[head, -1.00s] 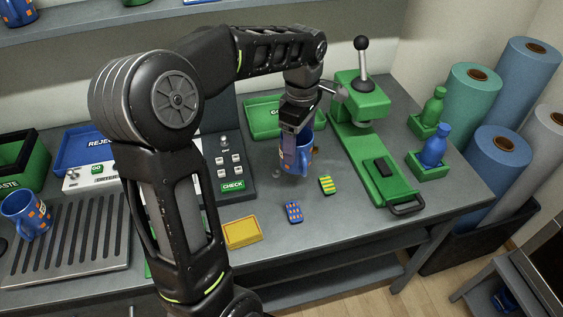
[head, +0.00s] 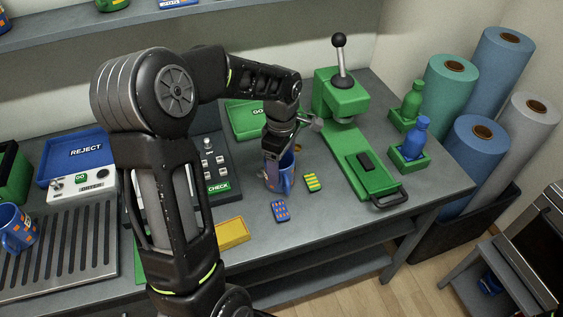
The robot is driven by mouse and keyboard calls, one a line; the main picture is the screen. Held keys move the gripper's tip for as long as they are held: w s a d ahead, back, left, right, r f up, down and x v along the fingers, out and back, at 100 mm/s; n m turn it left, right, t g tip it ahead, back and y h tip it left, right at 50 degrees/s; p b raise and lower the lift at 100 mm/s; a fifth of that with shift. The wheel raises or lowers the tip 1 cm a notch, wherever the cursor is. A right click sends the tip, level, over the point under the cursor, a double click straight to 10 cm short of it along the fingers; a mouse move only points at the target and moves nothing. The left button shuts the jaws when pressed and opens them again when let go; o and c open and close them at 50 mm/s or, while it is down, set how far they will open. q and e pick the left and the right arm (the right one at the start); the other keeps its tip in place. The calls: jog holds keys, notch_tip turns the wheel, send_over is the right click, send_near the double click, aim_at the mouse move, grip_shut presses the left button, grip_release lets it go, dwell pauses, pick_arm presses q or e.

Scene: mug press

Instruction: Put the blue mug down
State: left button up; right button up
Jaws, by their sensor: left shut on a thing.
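The blue mug (head: 287,176) is upright on the right side of the bench, just behind two small patterned blocks. Its handle faces right. My left gripper (head: 272,168) comes down from above and is shut on the mug at its left side, hiding part of it. The mug's base is at or very near the bench top; I cannot tell whether it touches. My right gripper is not in view.
A green lever press (head: 365,170) stands to the right. A green GO tray (head: 243,122) is behind. A yellow tray (head: 232,232) is at front left. Another blue mug (head: 14,230) stands far left.

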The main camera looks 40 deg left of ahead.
pick_arm(q)
jog(key=shift+r, duration=0.1)
jog(key=o, duration=1.8)
jog(key=shift+c, duration=0.2)
notch_tip(320, 180, up, 12)
jog(key=b, duration=0.1)
jog(key=shift+c, duration=0.3)
